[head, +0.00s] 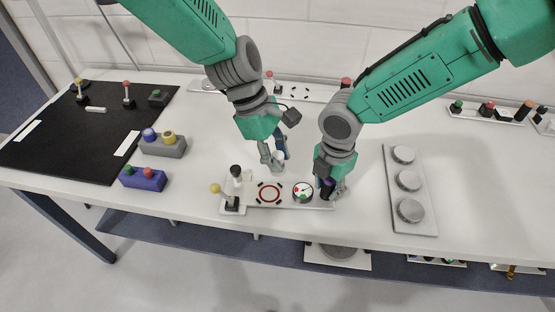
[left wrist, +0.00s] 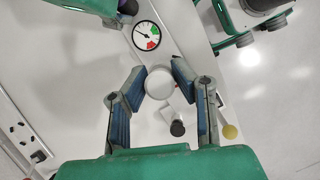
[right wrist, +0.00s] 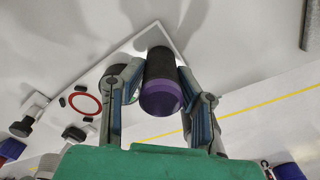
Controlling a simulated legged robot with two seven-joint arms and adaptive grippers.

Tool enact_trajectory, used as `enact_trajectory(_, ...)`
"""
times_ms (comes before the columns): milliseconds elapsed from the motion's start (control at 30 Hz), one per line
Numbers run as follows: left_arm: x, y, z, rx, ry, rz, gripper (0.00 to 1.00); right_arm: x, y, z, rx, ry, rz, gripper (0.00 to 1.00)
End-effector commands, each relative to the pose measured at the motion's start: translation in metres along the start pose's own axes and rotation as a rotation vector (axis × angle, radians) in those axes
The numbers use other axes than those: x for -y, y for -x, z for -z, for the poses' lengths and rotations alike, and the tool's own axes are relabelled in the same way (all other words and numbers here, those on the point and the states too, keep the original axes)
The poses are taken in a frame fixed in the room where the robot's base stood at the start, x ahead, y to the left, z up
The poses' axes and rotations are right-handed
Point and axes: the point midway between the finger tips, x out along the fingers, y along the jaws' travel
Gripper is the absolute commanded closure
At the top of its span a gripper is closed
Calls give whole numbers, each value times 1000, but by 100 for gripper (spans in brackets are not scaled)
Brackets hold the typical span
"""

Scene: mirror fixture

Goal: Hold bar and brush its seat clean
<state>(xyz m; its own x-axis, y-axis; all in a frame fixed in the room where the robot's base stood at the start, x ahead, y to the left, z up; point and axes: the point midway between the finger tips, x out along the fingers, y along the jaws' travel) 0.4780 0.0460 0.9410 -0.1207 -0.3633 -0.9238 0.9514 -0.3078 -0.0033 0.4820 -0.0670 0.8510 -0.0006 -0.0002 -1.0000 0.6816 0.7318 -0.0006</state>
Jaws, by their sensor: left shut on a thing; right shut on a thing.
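My left gripper (head: 277,163) is shut on a pale, round-topped bar (left wrist: 160,83), held above the back edge of a white fixture plate (head: 236,206). Its lower end is hidden. My right gripper (head: 331,190) is shut on a black cylinder with a purple end (right wrist: 163,92), which looks like the brush, at the plate's right end. On the plate are a red ring (head: 269,193) with small black pads around it, perhaps the seat, and a round dial (head: 303,193) with red and green marks. The ring also shows in the right wrist view (right wrist: 85,104), clear of both held things.
Black-topped posts (head: 235,171) stand at the plate's left end, with a yellow ball (head: 215,188) beside them. Blue (head: 143,179) and grey (head: 162,146) button blocks and a black mat (head: 60,140) lie left. A plate with grey discs (head: 409,200) lies right. The table front edge is close.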

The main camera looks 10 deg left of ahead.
Motion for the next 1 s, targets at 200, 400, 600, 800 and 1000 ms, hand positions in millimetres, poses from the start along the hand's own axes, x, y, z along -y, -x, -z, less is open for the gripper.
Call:
enact_trajectory(200,0,0,0,0,0,0,100,0,0,0,1,0,1,49)
enact_trajectory(400,0,0,0,0,0,0,100,0,0,0,0,0,0,49)
enact_trajectory(600,0,0,0,0,0,0,100,0,6,-1,1,-1,-1,49)
enact_trajectory(800,0,0,0,0,0,0,100,-1,41,-1,3,0,-3,49)
enact_trajectory(1000,0,0,0,0,0,0,100,-1,84,-1,2,-1,-3,49)
